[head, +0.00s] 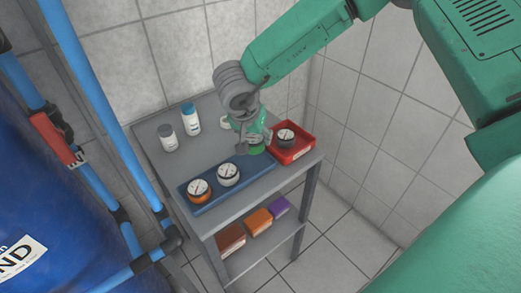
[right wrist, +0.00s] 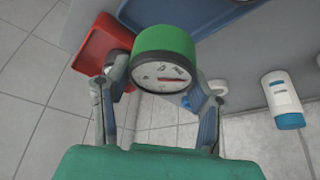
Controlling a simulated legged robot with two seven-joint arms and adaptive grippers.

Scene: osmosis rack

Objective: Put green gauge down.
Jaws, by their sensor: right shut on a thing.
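The green gauge (right wrist: 165,40) has a green rim and a white dial. My right gripper (right wrist: 158,85) is shut on it, one finger on each side. In the head view the green gauge (head: 256,149) is partly hidden under my right gripper (head: 251,140), over the right end of the blue tray (head: 213,201). I cannot tell whether the gauge touches the tray. An orange gauge (head: 199,190) and a grey gauge (head: 228,175) sit in the left and middle parts of this tray. My left gripper is not in view.
A red tray (head: 303,152) with a dark gauge (head: 286,137) stands right of the blue tray on the grey table (head: 160,155). Two white bottles (head: 168,138) (head: 190,119) stand at the back left. Several coloured boxes (head: 258,221) lie on the lower shelf. Blue pipes rise at left.

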